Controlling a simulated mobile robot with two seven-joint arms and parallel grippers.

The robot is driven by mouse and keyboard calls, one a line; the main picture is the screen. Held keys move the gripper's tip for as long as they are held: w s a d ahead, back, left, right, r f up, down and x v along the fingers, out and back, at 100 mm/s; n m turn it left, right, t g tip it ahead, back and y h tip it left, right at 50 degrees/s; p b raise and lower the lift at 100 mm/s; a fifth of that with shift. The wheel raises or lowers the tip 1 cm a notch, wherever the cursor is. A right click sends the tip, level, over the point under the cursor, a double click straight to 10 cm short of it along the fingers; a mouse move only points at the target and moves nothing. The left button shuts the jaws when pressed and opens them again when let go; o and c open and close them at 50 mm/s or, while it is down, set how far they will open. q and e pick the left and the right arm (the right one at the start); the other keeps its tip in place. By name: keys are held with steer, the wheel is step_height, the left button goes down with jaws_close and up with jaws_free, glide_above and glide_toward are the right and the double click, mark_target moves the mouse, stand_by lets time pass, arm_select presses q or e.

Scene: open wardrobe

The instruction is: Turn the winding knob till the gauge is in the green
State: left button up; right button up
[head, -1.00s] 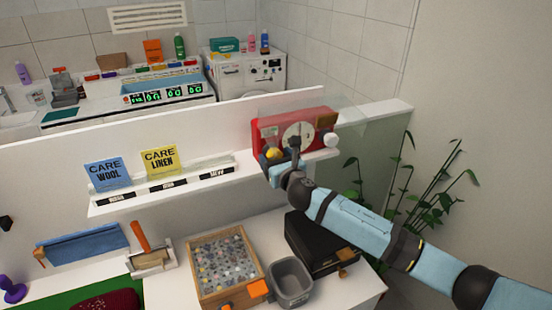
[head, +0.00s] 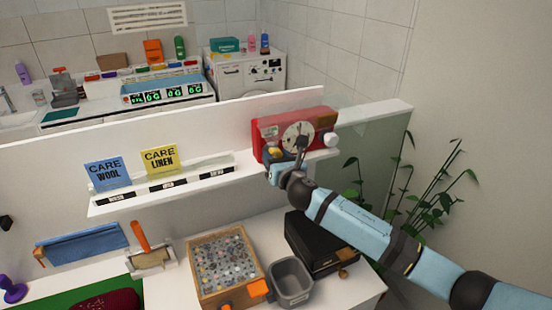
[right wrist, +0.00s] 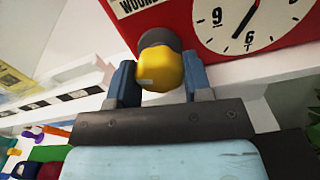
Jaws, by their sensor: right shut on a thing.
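A red timer box (head: 318,124) stands on the white ledge in the head view, with a round white dial (head: 297,131) on its front. Its yellow winding knob (right wrist: 160,69) sits on a dark round base at the box's lower left. My right gripper (right wrist: 160,82) is shut on the knob, one finger on each side; in the head view the gripper (head: 275,160) partly covers the knob. In the right wrist view the dial (right wrist: 262,22) shows numerals and dark hands, cut off by the frame. Lettering beginning "WOUN" shows beside it; no green gauge zone is readable. My left gripper is not in view.
Blue (head: 107,174) and yellow (head: 160,158) care cards stand left on the ledge. Below are a bead-filled wooden box (head: 206,292), a grey bin (head: 291,282) and a black case (head: 318,250). A plant stands right.

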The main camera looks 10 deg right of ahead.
steer(key=m, duration=0.4)
steer(key=shift+f+m, duration=0.1)
steer(key=shift+m, duration=0.2)
steer(key=m+b, duration=0.1)
steer(key=m, duration=0.9)
steer(key=shift+a, duration=0.1)
steer(key=m, duration=0.4)
steer(key=shift+m, duration=0.3)
steer(key=m, duration=0.9)
steer(key=shift+r, duration=0.2)
steer(key=m+p, duration=0.1)
steer(key=m, duration=0.3)
steer(key=shift+m, duration=0.3)
steer(key=m, duration=0.4)
steer(key=shift+m, duration=0.3)
